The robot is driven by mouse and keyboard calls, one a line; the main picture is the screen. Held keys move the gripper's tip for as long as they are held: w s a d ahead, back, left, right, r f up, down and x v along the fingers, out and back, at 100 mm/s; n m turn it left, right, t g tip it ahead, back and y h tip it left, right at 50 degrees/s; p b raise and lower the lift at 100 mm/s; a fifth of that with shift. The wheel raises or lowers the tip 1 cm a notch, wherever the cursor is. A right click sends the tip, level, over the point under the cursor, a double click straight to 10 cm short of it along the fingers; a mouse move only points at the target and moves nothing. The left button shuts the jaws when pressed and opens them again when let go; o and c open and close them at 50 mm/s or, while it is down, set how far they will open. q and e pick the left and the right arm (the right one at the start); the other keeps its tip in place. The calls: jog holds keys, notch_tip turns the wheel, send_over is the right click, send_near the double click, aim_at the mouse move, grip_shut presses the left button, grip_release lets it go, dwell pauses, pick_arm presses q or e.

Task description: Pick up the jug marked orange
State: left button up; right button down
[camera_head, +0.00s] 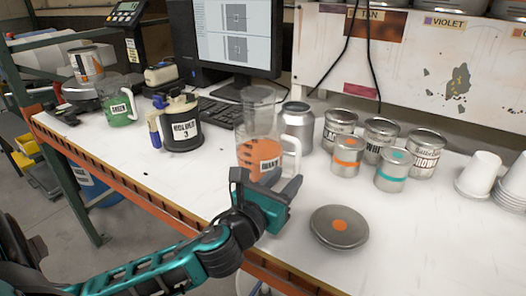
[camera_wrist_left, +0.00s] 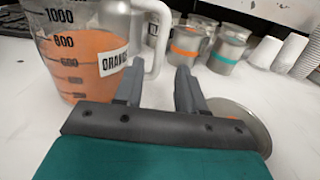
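The jug marked orange (camera_head: 258,150) stands upright on the white bench. It is clear, with orange liquid inside and a white handle on its right side. It also shows large at the upper left of the left wrist view (camera_wrist_left: 95,55), with its label and handle visible. My left gripper (camera_head: 268,190) is just in front of the jug, low near the bench. In the left wrist view its two fingers (camera_wrist_left: 183,88) are apart with a gap between them, and the handle's lower end is just beyond and left of them. My right gripper is not in view.
A round lid with an orange dot (camera_head: 340,226) lies right of my left gripper. Several cans (camera_head: 347,157) stand behind, with white cups (camera_head: 480,173) at right. The bench's front edge is close.

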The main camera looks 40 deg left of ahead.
aim_at(296, 167)
pick_arm(q)
jog(key=shift+w+a, duration=0.15)
jog(key=shift+w, duration=3)
jog(key=shift+c, duration=0.3)
grip_shut()
jog(key=shift+f, duration=0.1)
